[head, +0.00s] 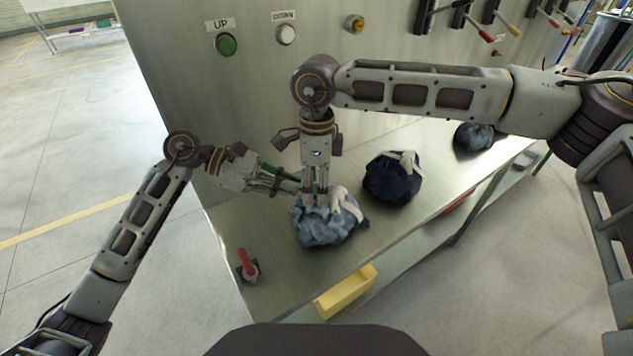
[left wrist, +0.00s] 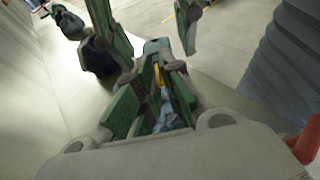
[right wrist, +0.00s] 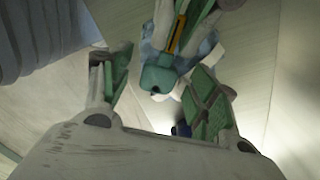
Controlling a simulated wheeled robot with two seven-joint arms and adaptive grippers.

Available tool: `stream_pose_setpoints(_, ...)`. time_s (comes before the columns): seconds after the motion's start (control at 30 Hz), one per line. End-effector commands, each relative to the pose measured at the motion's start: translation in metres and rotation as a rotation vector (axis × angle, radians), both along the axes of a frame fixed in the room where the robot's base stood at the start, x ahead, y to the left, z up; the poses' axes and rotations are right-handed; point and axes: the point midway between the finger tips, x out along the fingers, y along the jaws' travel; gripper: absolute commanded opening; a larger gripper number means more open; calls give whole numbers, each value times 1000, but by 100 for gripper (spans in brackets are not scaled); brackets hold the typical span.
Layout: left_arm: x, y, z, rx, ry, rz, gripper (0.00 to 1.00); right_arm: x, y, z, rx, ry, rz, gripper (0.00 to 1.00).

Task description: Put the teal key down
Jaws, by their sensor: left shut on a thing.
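My left gripper (head: 296,188) is shut on the teal key, just above the light blue sling bag (head: 325,222) on the metal bench. The teal key (left wrist: 156,48) shows its teal end past the fingertips, with a yellow part between the fingers. The same teal end shows in the right wrist view (right wrist: 157,78), between the fingers of my right gripper (right wrist: 162,88), which are spread apart. In the head view my right gripper reaches down over the bag from above, close beside the left. The arms and bag hide the key there.
A navy bag (head: 388,184) and a grey-blue bag (head: 473,137) sit farther right on the bench (head: 280,268). A red-handled switch (head: 247,266) stands at the front left. A yellow bin (head: 345,291) is below the front edge. A panel with buttons (head: 226,44) and levers rises behind.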

Motion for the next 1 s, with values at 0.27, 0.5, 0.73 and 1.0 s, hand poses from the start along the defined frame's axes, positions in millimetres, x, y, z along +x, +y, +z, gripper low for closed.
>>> stream_pose_setpoints(0.27,0,0,0,0,0,0,0,0,0,0,0,0,0,25)
stream_pose_setpoints(0.5,0,0,0,0,0,0,27,0,0,0,0,0,0,8)
stream_pose_setpoints(0.73,0,0,0,0,0,0,34,0,0,0,0,0,0,8)
stream_pose_setpoints(1.0,0,3,1,1,0,1,34,0,0,0,0,0,0,8)
